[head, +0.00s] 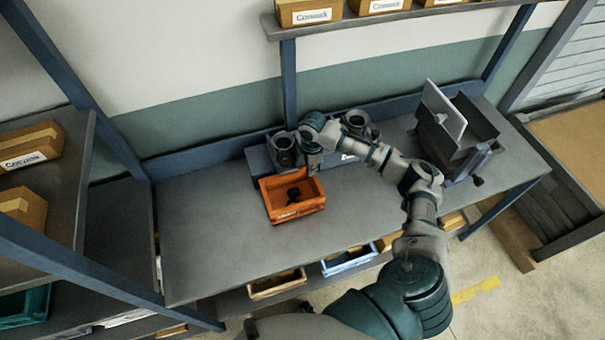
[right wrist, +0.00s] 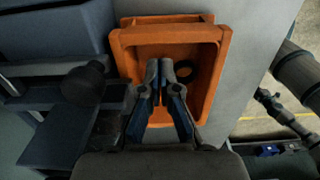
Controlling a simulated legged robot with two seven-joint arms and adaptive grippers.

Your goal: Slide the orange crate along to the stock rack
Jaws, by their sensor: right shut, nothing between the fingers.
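The orange crate (head: 300,213) sits on the grey workbench, left of its middle, with dark rings inside. In the right wrist view the crate (right wrist: 216,90) fills the upper middle, and a black ring (right wrist: 187,68) lies in it. My right gripper (head: 312,170) is at the crate's back right side. Its closed fingertips (right wrist: 159,66) appear over the crate's interior with nothing between them; I cannot tell whether they touch it. A rack (head: 75,195) with blue posts stands left of the bench. My left gripper is not in view.
Grey machine housings (head: 283,148) stand just behind the crate. A machine with an upright plate (head: 443,108) is at the bench's right. The bench (head: 205,225) is clear left of the crate. Bins (head: 348,258) sit below. Cardboard boxes (head: 28,148) are on the left rack.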

